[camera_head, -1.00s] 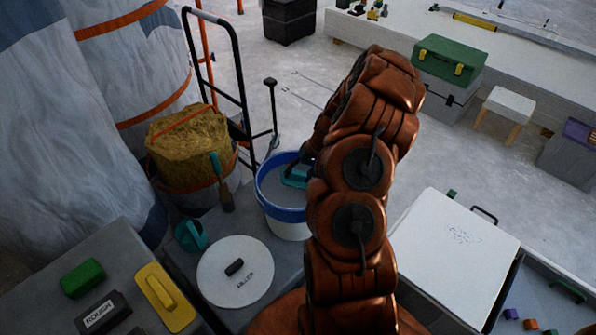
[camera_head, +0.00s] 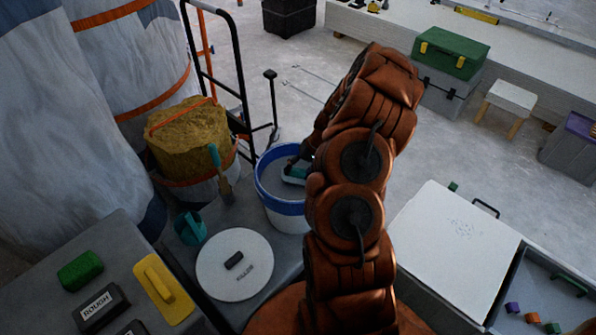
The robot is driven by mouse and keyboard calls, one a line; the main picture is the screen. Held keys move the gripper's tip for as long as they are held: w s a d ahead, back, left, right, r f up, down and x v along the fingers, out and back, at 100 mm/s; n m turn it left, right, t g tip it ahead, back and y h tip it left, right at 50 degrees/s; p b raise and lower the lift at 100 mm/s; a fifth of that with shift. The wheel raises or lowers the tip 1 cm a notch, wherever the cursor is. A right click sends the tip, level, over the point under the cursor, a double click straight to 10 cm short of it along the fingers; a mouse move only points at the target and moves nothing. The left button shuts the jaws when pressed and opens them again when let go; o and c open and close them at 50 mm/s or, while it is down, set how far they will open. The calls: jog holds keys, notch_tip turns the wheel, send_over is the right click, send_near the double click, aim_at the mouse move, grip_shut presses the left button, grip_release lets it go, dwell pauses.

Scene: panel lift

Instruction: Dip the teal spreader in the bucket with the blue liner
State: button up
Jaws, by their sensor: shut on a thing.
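The bucket (camera_head: 283,208) is white with a wide blue band around its top and stands on a grey surface, left of my arm. Grey-white filler (camera_head: 272,182) shows inside it. The teal spreader (camera_head: 294,171) is within the bucket's opening, near its right side, and its lower part looks pale grey. My gripper (camera_head: 303,162) is shut on the spreader. My arm hides most of the gripper and part of the bucket's right side. I cannot tell how deep the spreader's edge sits.
A round white lid (camera_head: 235,264) lies in front of the bucket. A teal cup (camera_head: 190,228) and a teal-handled brush (camera_head: 220,175) are to its left. A yellow float (camera_head: 163,288) and green block (camera_head: 80,270) lie at lower left. A white panel (camera_head: 455,246) is at right.

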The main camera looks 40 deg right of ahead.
dwell(0.3)
notch_tip(320, 180, up, 11)
jog(key=p, duration=0.3)
dwell(0.8)
